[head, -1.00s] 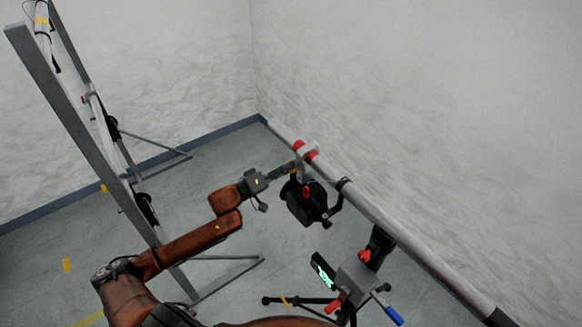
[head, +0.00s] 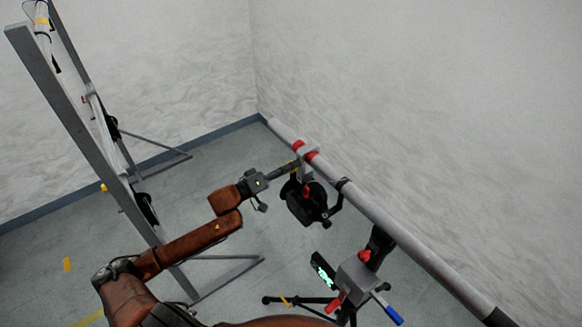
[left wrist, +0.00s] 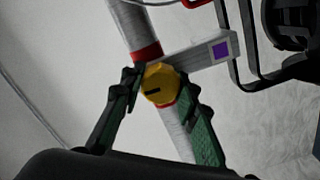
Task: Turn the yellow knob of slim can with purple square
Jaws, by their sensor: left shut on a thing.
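The yellow knob (left wrist: 160,85) shows in the left wrist view, with a dark slot mark on its face. It sits at the end of a grey clamp arm that bears a purple square (left wrist: 221,50). My left gripper (left wrist: 156,92) is shut on the yellow knob, one green-padded finger on each side. In the head view my left gripper (head: 290,167) reaches the clamp at the pipe. The black can (head: 306,202) hangs just below and right of the gripper. My right gripper does not show.
A long grey pipe (head: 400,232) with red bands runs along the right wall. A stand with a grey box (head: 357,280), a green-lit display (head: 323,271) and coloured handles is at the lower right. A tall grey frame (head: 90,130) stands at the left.

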